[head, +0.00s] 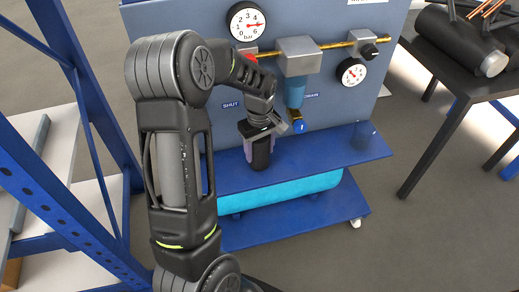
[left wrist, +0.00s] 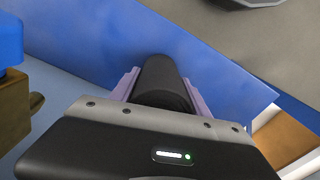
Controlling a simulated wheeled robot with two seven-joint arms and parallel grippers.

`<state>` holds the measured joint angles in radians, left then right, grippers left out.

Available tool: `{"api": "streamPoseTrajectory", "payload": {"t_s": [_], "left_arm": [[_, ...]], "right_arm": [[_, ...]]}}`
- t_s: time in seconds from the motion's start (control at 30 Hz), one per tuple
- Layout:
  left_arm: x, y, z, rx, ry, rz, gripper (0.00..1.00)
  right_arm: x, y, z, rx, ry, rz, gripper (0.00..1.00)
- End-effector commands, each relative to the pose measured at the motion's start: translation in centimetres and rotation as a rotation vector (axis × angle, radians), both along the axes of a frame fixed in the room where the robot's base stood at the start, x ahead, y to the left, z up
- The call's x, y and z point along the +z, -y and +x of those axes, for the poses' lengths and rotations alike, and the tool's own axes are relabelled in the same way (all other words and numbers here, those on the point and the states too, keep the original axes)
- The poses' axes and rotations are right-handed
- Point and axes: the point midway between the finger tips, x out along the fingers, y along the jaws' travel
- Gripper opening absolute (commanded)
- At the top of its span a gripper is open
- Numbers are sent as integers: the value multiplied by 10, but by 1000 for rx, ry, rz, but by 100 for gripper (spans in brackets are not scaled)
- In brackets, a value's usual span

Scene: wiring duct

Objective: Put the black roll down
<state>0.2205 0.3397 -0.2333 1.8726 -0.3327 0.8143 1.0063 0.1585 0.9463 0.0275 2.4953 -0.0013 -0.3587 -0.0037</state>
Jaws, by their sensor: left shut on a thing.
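The black roll (head: 261,153) is upright between the fingers of my left gripper (head: 258,158), at the blue shelf (head: 225,173) on the front of the panel stand. My left gripper is shut on it. In the left wrist view the black roll (left wrist: 162,84) sits between the two purple fingers of the left gripper (left wrist: 163,92), with the blue shelf (left wrist: 90,35) around it. I cannot tell whether its lower end touches the shelf. My right gripper is in neither view.
Above the shelf, a panel carries a pressure gauge (head: 247,22), a blue filter bowl (head: 296,90) and a smaller gauge (head: 352,72). A turquoise tank (head: 285,190) lies below. A blue rack (head: 75,60) stands left, a dark table (head: 455,85) right.

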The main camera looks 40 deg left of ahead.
Motion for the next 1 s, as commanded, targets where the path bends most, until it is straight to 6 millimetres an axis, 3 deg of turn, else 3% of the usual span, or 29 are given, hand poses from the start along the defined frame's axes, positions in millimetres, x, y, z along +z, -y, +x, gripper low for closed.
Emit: {"api": "streamPoseTrajectory", "payload": {"t_s": [0.23, 0.27, 0.5, 0.77, 1.0], "left_arm": [[-4, 0, 0, 0, 0, 0, 14], [-4, 0, 0, 0, 0, 0, 56], [-3, 0, 0, 0, 0, 0, 75], [-2, 0, 0, 0, 0, 0, 76], [16, 0, 1, 0, 3, 1, 76]], "right_arm": [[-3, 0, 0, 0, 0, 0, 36], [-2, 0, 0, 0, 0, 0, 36], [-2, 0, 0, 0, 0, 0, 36], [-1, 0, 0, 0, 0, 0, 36], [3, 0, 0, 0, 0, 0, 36]]}}
